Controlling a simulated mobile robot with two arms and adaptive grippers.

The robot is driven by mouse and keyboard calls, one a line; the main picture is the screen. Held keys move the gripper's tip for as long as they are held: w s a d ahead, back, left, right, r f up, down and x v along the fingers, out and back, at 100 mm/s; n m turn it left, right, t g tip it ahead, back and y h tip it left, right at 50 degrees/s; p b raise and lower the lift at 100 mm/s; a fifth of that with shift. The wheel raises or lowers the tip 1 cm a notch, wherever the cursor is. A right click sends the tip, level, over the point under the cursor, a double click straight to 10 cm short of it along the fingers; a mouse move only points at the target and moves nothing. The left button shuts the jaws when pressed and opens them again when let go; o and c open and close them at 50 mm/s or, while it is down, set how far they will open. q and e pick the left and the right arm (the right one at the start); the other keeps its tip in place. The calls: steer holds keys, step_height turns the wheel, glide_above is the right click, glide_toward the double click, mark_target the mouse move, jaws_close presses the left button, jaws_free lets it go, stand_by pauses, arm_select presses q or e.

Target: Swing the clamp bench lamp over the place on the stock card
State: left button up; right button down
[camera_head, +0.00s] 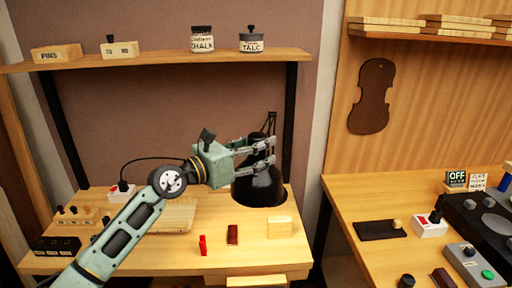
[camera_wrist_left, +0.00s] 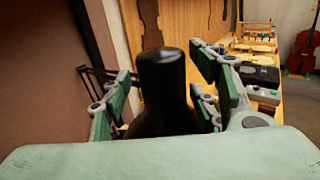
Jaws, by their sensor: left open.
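The black clamp bench lamp (camera_head: 258,188) is at the back right of the left bench, its wide shade low over the bench top. Its thin arm (camera_head: 271,122) rises behind my gripper. My left gripper (camera_head: 272,152) is open at the upper part of the lamp, its fingers pointing right. In the left wrist view the lamp's dark rounded neck (camera_wrist_left: 162,80) stands between the spread fingers (camera_wrist_left: 165,95); I cannot tell whether they touch it. I cannot make out a stock card for certain. My right gripper is not in view.
A pale flat board (camera_head: 172,218) lies left of the lamp, partly behind my arm. A red piece (camera_head: 203,245), a dark red block (camera_head: 233,235) and a pale wood block (camera_head: 279,227) stand in front. A shelf (camera_head: 160,60) with jars runs above. A second bench (camera_head: 365,195) is at right.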

arm_select(q)
steer(key=shift+a, duration=0.15)
steer(key=v, duration=1.1)
steer(key=shift+s+a, duration=0.25)
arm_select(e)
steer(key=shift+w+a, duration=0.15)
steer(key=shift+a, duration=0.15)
